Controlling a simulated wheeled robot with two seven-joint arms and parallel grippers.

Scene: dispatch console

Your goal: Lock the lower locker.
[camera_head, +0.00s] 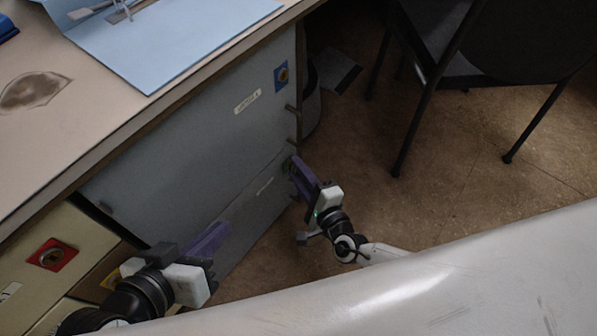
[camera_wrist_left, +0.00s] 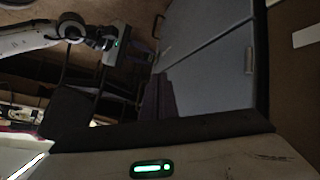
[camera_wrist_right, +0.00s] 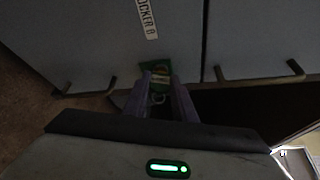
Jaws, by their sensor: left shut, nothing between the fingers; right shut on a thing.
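The lower locker (camera_head: 240,212) is a grey door low under the desk, with a small label. It looks closed. My right gripper (camera_head: 294,161) is at its upper right corner. In the right wrist view, the label "LOCKER B" (camera_wrist_right: 147,18) and a green lock plate (camera_wrist_right: 156,64) show on this door. The right fingers (camera_wrist_right: 157,82) are shut on a key (camera_wrist_right: 157,98) at the plate. Its ring shows between the fingers, and the rest is hidden. My left gripper (camera_head: 226,228) is shut and empty, in front of the lower locker's left part.
The upper locker (camera_head: 200,135) is closed, with a blue lock plate (camera_head: 282,75) and a bar handle (camera_head: 293,108). Cream drawers with a red lock plate (camera_head: 52,254) stand at left. A blue folder (camera_head: 165,35) lies on the desk. A black chair (camera_head: 450,80) stands at right on open floor.

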